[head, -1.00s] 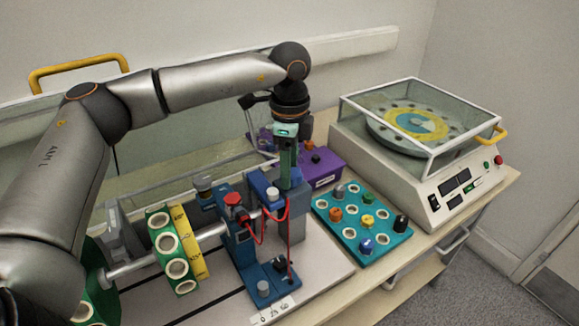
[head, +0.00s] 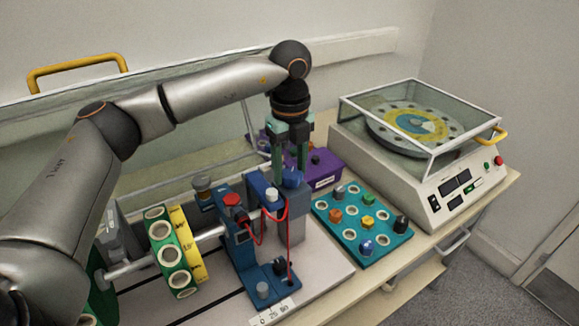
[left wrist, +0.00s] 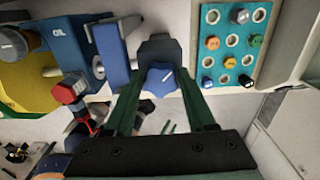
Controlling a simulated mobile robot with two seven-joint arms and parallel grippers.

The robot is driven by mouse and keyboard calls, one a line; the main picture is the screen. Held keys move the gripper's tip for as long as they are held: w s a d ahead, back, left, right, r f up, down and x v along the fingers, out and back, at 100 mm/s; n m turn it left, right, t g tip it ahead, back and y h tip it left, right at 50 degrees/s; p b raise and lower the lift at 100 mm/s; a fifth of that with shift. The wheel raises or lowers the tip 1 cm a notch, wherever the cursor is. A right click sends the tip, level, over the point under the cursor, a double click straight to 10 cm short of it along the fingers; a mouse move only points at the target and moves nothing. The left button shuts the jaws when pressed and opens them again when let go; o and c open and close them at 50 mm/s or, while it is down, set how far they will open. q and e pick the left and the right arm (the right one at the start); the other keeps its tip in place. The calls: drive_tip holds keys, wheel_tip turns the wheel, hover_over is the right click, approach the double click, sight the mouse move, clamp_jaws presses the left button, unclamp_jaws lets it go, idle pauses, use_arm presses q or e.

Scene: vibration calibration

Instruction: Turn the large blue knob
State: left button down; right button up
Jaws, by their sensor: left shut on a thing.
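The large blue knob (head: 293,179) sits on top of a grey block just right of the blue bracket with the red wires. My left gripper (head: 290,166) points straight down over it, with one green finger on each side. In the left wrist view the lobed blue knob (left wrist: 162,79) with a white mark lies between the fingertips of my left gripper (left wrist: 162,84). The gripper is shut on the knob. My right gripper is not in view.
A teal tray (head: 341,227) of coloured knobs and bolts lies to the right. A purple box (head: 322,172) is behind. A red-topped part (head: 232,200) and red wires (head: 289,235) stand close on the left. A glass-topped machine (head: 430,180) is at far right.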

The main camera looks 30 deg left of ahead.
sight(291, 171)
use_arm(q)
drive_tip(key=shift+w+r+m, duration=0.1)
drive_tip(key=shift+m, duration=1.5)
drive_tip(key=c, duration=0.5)
unclamp_jaws()
wheel_tip(291, 171, up, 12)
drive_tip(key=shift+r, duration=0.25)
